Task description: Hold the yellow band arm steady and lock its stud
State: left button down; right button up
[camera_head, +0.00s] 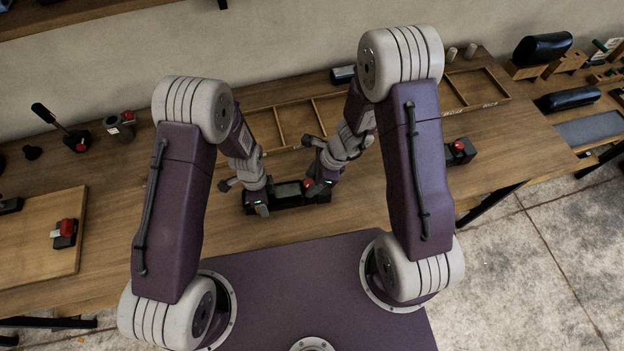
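A dark, block-like arm part (287,196) with a grey top face lies on the bench between my two grippers. A red stud or knob (308,183) shows at its right end. No yellow band can be made out on it at this size. My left gripper (262,209) points down at the part's left end, its fingers mostly hidden by its own wrist. My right gripper (314,188) reaches down to the right end, close by the red knob. Whether either gripper touches or grasps the part cannot be told.
A wooden divided tray (283,124) lies behind. Other dark parts with red knobs stand at right (459,150), on a board at left (65,232) and at back left (81,139). A black lever (45,115) rises at back left. Black rolls (567,99) lie far right.

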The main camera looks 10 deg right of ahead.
jog(key=v, duration=1.2)
jog(key=a+f+n, duration=0.1)
jog(key=f, duration=0.2)
jog(key=w+a+f+n+g, duration=0.1)
jog(key=a+f+n, duration=0.1)
jog(key=f, duration=0.2)
jog(key=a+f+n, duration=0.1)
jog(key=f, duration=0.3)
jog(key=shift+w+a+f+n+g, duration=0.1)
jog(key=shift+w+a+n+g, duration=0.1)
jog(key=shift+n+g, duration=0.15)
